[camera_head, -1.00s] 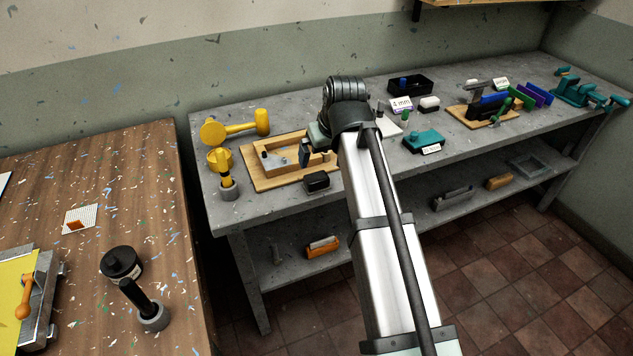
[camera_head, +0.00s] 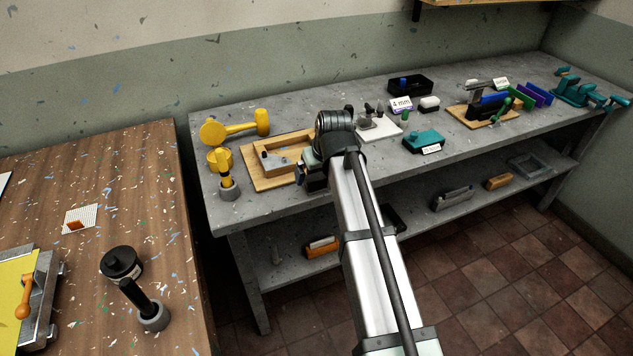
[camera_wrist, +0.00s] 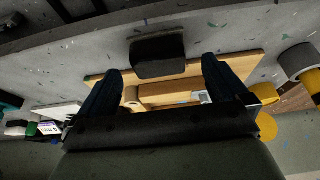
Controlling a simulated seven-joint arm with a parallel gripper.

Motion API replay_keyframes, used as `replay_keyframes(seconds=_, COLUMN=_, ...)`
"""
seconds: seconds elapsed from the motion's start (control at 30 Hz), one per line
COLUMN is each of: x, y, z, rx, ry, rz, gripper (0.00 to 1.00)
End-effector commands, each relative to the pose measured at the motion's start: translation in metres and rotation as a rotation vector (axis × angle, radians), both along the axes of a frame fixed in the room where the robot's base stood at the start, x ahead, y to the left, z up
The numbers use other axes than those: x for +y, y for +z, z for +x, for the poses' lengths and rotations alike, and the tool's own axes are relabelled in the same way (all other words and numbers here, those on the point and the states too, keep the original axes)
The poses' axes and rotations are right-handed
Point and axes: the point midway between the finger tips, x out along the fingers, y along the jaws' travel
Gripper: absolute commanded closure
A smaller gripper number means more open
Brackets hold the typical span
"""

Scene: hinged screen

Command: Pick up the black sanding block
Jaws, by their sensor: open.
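The black sanding block (camera_wrist: 158,55) shows in the wrist view as a dark block on the grey bench, beside the edge of a wooden board. My gripper (camera_wrist: 162,66) is open, with its two dark fingers apart and the block lying between and beyond the tips in the picture. No contact is visible. In the head view my gripper (camera_head: 313,178) is over the bench's front part, by the board's right end. There I cannot tell the block from the dark gripper covering its place.
The wooden board (camera_head: 258,183) carries a wooden frame.

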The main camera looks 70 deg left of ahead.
Motion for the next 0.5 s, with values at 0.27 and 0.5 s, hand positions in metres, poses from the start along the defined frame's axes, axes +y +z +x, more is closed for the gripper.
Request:
replay_keyframes(seconds=0.27, x=0.014, y=-0.031, z=0.001, rx=0.001, ry=0.0, rz=0.0, gripper=0.0)
replay_keyframes(seconds=0.5, x=0.015, y=-0.033, z=0.001, rx=0.0, ry=0.0, rz=0.002, gripper=0.0)
